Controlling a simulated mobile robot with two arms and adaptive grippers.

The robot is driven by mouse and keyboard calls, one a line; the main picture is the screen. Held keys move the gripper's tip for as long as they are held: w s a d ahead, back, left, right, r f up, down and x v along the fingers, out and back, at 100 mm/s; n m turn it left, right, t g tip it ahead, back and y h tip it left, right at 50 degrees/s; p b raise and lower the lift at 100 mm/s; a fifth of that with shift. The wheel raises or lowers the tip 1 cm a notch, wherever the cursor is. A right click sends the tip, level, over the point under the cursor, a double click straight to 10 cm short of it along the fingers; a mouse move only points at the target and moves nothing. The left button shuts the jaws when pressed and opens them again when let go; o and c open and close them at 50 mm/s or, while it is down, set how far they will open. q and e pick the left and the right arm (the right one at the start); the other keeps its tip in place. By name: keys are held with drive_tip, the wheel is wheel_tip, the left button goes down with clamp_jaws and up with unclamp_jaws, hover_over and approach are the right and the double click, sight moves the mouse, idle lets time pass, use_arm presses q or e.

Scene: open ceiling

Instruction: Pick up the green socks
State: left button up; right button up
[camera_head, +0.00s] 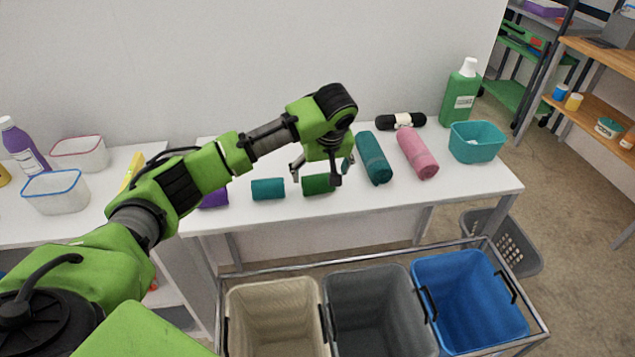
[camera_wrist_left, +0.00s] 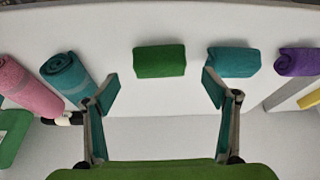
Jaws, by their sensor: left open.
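The green socks (camera_head: 318,186) are a small dark green roll on the white table near its front edge. In the left wrist view, the green socks (camera_wrist_left: 160,61) lie ahead of the fingers, between their lines, with space on both sides. My left gripper (camera_head: 316,172) is open and empty, just above and behind the socks in the head view; the gap between its fingers (camera_wrist_left: 159,90) is clear in the wrist view. It does not visibly touch the socks. My right gripper is not in view.
A teal roll (camera_head: 268,189) and a purple roll (camera_head: 215,199) lie left of the socks. Teal (camera_head: 374,158) and pink (camera_head: 417,153) towels lie right. A teal basket (camera_head: 476,142) and green bottle (camera_head: 460,95) stand farther right. Beige, grey and blue (camera_head: 470,298) bins stand in front.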

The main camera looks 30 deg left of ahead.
sight(319, 180)
use_arm(q)
drive_tip(key=shift+p+x, duration=0.35)
drive_tip(key=shift+x, duration=3.1)
drive_tip(key=c, duration=1.1)
